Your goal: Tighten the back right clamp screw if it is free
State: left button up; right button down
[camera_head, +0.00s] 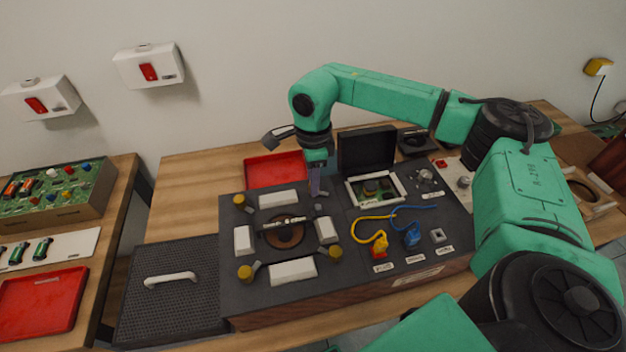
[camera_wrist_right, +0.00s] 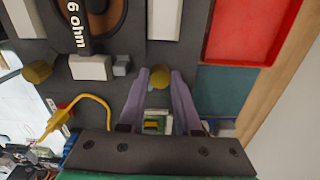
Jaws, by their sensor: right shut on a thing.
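The speaker (camera_head: 283,232), a dark round part marked "6 ohm" in the right wrist view (camera_wrist_right: 92,12), sits in the black fixture panel between white pads. The back right clamp screw has a yellow knob (camera_wrist_right: 159,77). My right gripper (camera_head: 317,188) reaches down at that corner, and its purple fingers (camera_wrist_right: 159,84) are shut on the knob's sides. In the head view the gripper hides the knob. Other yellow knobs show at back left (camera_head: 239,200), front left (camera_head: 245,272) and front right (camera_head: 334,253). How tight the screw is I cannot tell. My left gripper is out of view.
A red tray (camera_head: 273,171) lies behind the panel. An open black-lidded box (camera_head: 366,150) stands right of the gripper. Yellow (camera_head: 374,217) and blue (camera_head: 413,209) cables lie on the panel's right part. A perforated dark plate with a handle (camera_head: 170,279) lies at left.

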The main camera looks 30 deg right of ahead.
jog(key=m+b, duration=0.1)
jog(key=m, duration=0.4)
jog(key=shift+b, duration=0.35)
jog(key=m+b, duration=0.1)
jog(key=m, duration=0.4)
jog(key=shift+w, duration=0.1)
jog(key=m, duration=0.5)
jog(key=shift+d+r+m+b, duration=0.1)
jog(key=shift+m+b, duration=0.25)
jog(key=shift+m, duration=0.05)
jog(key=m, duration=0.5)
jog(key=shift+m, duration=0.3)
jog(key=c, duration=0.6)
grip_release()
